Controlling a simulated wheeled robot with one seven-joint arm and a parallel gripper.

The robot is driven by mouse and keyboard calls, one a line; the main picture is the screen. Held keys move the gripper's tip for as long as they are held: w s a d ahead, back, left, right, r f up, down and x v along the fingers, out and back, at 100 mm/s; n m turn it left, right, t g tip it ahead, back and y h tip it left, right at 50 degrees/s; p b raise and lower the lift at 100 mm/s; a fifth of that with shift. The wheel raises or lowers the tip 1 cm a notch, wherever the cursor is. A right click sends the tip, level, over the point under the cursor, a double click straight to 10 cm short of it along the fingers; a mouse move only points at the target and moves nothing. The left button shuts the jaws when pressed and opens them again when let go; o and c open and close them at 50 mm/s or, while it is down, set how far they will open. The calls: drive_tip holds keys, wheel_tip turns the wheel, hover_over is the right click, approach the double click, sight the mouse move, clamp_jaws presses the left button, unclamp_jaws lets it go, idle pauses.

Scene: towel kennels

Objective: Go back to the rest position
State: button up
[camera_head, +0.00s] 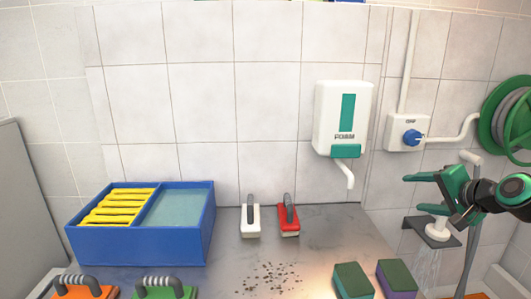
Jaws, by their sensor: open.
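My gripper (414,193) is at the right, in front of the tiled wall, with its green fingers spread and pointing left. Nothing shows between the fingers. Just below it a white spray head (438,233) sits at a dark wall bracket (418,226), with water falling beneath it.
A blue two-part bin (140,247) with yellow items and water stands left. White (250,222) and red (289,222) brushes stand mid-counter, behind dark specks (270,279). Two sponge blocks (353,282) lie front right. A foam dispenser (342,118), valve box (398,142) and hose reel (500,120) are wall-mounted.

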drive_tip(key=s+f+n+g, duration=0.1)
drive_tip(key=s+f+g, duration=0.2)
drive_tip(key=s, duration=0.7)
drive_tip(key=s+a+f+n+g+h, duration=0.1)
drive_tip(key=s+g, duration=0.4)
drive_tip(key=s, duration=0.6)
drive_tip(key=s+f+n+g, duration=0.3)
drive_tip(key=s+f+g, duration=0.1)
drive_tip(key=s, duration=0.6)
drive_tip(key=shift+s+a+f+h, duration=0.25)
drive_tip(key=shift+a+f+h, duration=0.1)
drive_tip(key=shift+f+h, duration=0.05)
drive_tip(key=shift+w+f, duration=0.25)
drive_tip(key=shift+w, duration=0.4)
